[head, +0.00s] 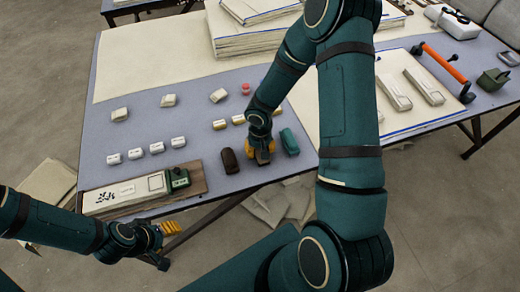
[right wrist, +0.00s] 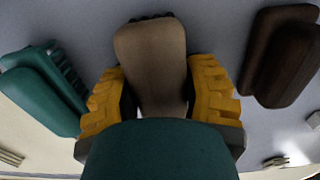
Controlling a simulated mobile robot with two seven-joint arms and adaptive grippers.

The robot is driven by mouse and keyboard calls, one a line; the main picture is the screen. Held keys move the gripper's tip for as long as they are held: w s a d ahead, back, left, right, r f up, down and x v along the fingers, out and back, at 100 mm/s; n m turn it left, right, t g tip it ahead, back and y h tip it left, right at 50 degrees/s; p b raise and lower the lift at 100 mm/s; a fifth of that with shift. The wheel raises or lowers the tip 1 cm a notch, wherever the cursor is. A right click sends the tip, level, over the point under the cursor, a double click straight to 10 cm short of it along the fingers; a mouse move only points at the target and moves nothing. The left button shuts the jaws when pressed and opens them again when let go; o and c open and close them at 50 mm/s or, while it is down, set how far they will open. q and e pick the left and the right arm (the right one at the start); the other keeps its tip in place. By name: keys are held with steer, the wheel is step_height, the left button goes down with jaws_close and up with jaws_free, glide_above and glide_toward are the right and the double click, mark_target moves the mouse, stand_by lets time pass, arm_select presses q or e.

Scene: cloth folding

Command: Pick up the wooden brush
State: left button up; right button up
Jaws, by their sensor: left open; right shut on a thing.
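My right gripper (head: 260,147) is at the front edge of the table, with its yellow fingers pointing down. In the right wrist view, its fingers (right wrist: 158,98) are closed on both sides of a tan-brown wooden brush (right wrist: 151,55), with dark bristles at its far end. In the head view the gripper mostly hides this brush (head: 263,158). A dark brown brush (head: 228,161) lies just left of it, and a teal brush (head: 290,141) lies to its right. My left gripper (head: 171,228) is open and empty, off the table's front edge at lower left.
The blue-grey table mat (head: 145,127) holds several small white blocks (head: 156,148) and a long box (head: 130,192) on a wooden board at front left. Paper stacks (head: 250,40) stand at the back. An orange-handled roller (head: 445,65) lies at right.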

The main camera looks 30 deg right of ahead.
steer(key=shift+r, duration=0.1)
step_height(320, 180, up, 10)
steer(key=p, duration=0.2)
steer(key=shift+p, duration=0.4)
steer(key=o, duration=0.6)
steer(key=c, duration=0.5)
steer(key=shift+a, duration=0.1)
